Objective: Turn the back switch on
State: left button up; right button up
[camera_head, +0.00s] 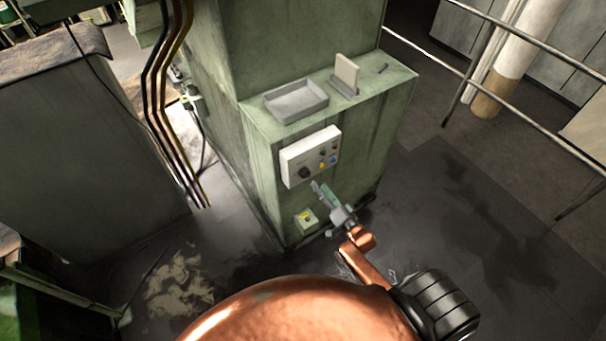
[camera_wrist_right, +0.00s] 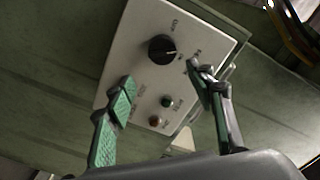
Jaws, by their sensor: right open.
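A white control panel (camera_head: 311,156) is fixed to the front of the green machine. It carries a black rotary switch (camera_head: 304,172) at lower left and several small coloured buttons. In the right wrist view, the panel (camera_wrist_right: 143,40) fills the middle, with the black knob (camera_wrist_right: 162,48) above and between my fingers. My right gripper (camera_head: 317,187) is just below the panel in the head view. In the right wrist view, my right gripper (camera_wrist_right: 163,88) is open and empty, its green-padded fingers apart. I cannot tell whether the fingers touch the panel. My left gripper is not in view.
A grey tray (camera_head: 296,102) and an upright plate on a stand (camera_head: 346,76) sit on the machine's ledge. A small box with a yellow top (camera_head: 305,218) is low on the machine front. A metal railing (camera_head: 500,52) stands at right. Floor (camera_head: 450,210) is clear there.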

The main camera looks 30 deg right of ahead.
aim_at(307, 176)
jog(key=w+n+b, duration=0.1)
jog(key=w+b, duration=0.1)
jog(key=w+a+b, duration=0.1)
jog(key=w+b, duration=0.2)
jog(key=w+n+b, duration=0.1)
jog(key=w+b, duration=0.1)
jog(key=w, duration=0.1)
jog(key=shift+a+f+n+y, duration=0.2)
jog(key=shift+a+n+y, duration=0.1)
jog(key=shift+a, duration=0.1)
jog(key=n+b, duration=0.2)
jog(key=n, duration=0.3)
jog(key=shift+s+n, duration=0.1)
jog(key=shift+n, duration=0.2)
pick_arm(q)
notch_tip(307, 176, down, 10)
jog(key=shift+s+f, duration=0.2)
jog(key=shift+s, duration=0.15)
pick_arm(e)
jog(key=shift+r+n, duration=0.1)
jog(key=shift+n, duration=1)
